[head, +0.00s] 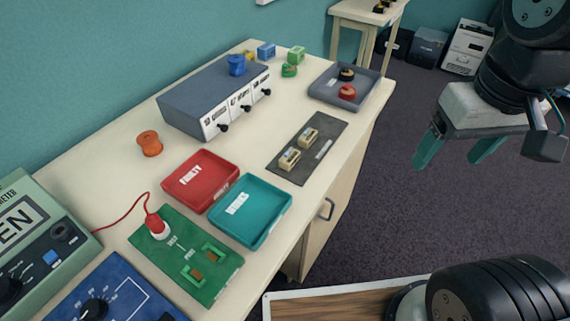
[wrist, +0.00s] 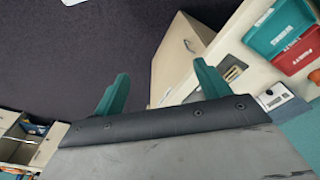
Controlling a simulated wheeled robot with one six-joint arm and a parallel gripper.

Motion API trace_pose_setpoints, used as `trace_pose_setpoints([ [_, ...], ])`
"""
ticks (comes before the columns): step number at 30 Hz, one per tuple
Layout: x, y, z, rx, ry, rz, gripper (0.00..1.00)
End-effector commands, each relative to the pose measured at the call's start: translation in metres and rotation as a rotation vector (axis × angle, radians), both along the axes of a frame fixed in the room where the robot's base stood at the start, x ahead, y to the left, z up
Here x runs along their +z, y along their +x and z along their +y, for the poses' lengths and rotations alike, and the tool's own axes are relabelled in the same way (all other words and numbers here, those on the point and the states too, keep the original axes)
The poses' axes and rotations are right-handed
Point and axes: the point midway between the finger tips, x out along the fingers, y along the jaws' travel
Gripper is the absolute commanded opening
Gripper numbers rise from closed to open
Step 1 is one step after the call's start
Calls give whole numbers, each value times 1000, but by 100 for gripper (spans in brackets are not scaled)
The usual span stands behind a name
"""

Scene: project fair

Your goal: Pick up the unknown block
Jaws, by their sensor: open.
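Two small beige blocks with dark tops lie on a dark grey mat (head: 300,172) on the table. The nearer block (head: 289,158) is at the mat's left and the farther block (head: 308,137) is up and right of it. I cannot read any marking that tells which one is the unknown block. In the wrist view, a beige block (wrist: 233,72) shows small beside the right finger. My gripper (head: 449,160) has two teal fingers spread apart with nothing between them. It hangs over the floor, right of the table and apart from the blocks. Its fingers also show in the wrist view (wrist: 158,88).
A red tray (head: 184,193) and a teal tray (head: 266,236) stand left of and in front of the mat. A grey tray (head: 318,97) with a black and a red piece stands behind it. A green board (head: 220,279), an orange spool (head: 149,143) and a grey console (head: 190,103) are also there.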

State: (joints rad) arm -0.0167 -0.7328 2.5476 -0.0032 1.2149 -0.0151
Motion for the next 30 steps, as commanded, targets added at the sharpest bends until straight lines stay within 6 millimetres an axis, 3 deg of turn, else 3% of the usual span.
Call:
trace_pose_setpoints([
  [8, -12, 70, 49, 297, -15, 47, 75],
  [15, -48, 133, 119, 606, -32, 82, 75],
  [22, -86, 163, 177, 812, -44, 102, 75],
  [30, -110, 170, 196, 878, -48, 108, 75],
])
